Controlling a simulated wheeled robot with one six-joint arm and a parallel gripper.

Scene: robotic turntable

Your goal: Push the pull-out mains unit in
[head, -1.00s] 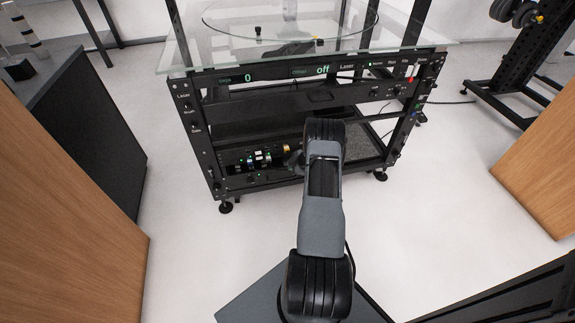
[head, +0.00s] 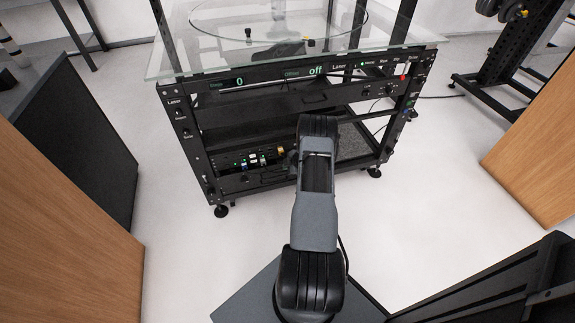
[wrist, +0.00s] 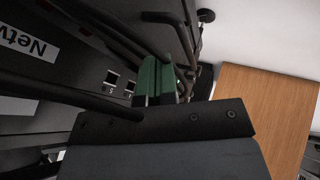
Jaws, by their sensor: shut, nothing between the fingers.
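A black unit with small coloured switches and connectors (head: 252,160) sits low in the turntable rack, left of my arm in the head view. It looks like the pull-out mains unit, but I cannot read its label. How far it stands out is unclear. In the wrist view my gripper (wrist: 165,82) shows shut and empty, with green fingers beside a dark panel (wrist: 75,75) that has small square sockets and a cut-off label starting "Netw". Dark bars cross close to the fingers. I cannot tell whether they touch. In the head view my arm hides most of the gripper.
The black rack (head: 300,90) carries a glass top (head: 400,42) and a display reading 0 and off. Wooden panels stand at left (head: 60,230) and right (head: 535,160). A black stand (head: 500,75) is at the back right. Pale floor is open around the rack.

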